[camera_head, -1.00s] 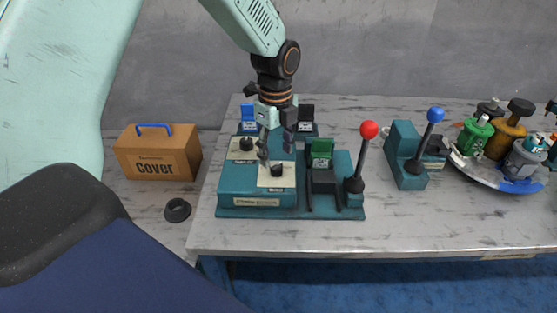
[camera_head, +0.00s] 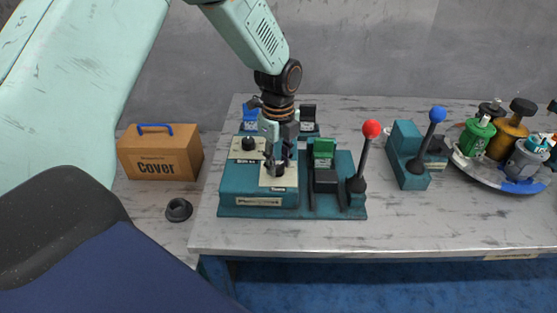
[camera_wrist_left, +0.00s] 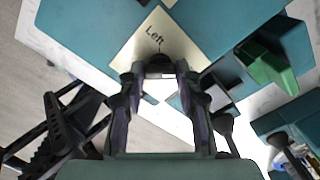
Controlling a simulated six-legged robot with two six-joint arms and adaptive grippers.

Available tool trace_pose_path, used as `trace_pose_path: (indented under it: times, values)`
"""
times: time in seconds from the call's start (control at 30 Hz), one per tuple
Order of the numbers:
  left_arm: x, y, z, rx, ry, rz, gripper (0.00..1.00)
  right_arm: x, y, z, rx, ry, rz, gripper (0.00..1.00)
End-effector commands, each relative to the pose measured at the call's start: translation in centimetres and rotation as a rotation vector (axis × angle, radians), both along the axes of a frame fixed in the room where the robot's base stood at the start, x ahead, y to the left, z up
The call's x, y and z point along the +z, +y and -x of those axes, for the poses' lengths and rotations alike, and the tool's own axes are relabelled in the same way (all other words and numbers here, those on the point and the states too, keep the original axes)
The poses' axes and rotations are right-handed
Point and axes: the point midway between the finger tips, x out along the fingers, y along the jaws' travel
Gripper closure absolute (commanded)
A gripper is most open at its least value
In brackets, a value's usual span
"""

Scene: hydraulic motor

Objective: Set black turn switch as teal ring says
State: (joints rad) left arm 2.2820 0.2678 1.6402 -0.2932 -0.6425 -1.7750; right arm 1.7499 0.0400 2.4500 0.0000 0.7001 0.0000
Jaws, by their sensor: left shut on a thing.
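A teal control box (camera_head: 231,181) stands on the left part of the table. Its top carries two black turn switches on cream plates. My left gripper (camera_head: 276,166) points down at the front black turn switch (camera_head: 278,172) and is shut on it. In the left wrist view the fingertips (camera_wrist_left: 160,74) close around the black knob (camera_wrist_left: 160,58). The cream plate (camera_wrist_left: 150,42) there reads "Left"; its other lettering is hidden. The other black turn switch (camera_head: 248,144) sits behind and to the left. I cannot make out a teal ring. My right gripper is not in view.
A red-knobbed lever (camera_head: 363,160) and a green block (camera_head: 323,150) stand just right of the box. A blue-knobbed lever (camera_head: 430,138) and a round tray (camera_head: 480,172) of motors are farther right. A cover box (camera_head: 160,155) and a black ring (camera_head: 179,209) lie to the left.

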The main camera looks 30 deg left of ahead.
Motion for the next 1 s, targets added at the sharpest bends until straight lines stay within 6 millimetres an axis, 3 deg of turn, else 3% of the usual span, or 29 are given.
trace_pose_path:
  times: [0.27,0.63,1.0]
  values:
    - [0.0,0.0,0.1,0.001,0.003,0.001,0.98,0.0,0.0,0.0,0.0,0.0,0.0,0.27]
    - [0.2,0.0,0.1,0.08,0.005,0.001,0.98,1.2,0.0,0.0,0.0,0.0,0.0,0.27]
    - [0.4,0.0,0.1,0.385,0.005,-0.001,0.98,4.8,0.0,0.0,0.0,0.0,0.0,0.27]
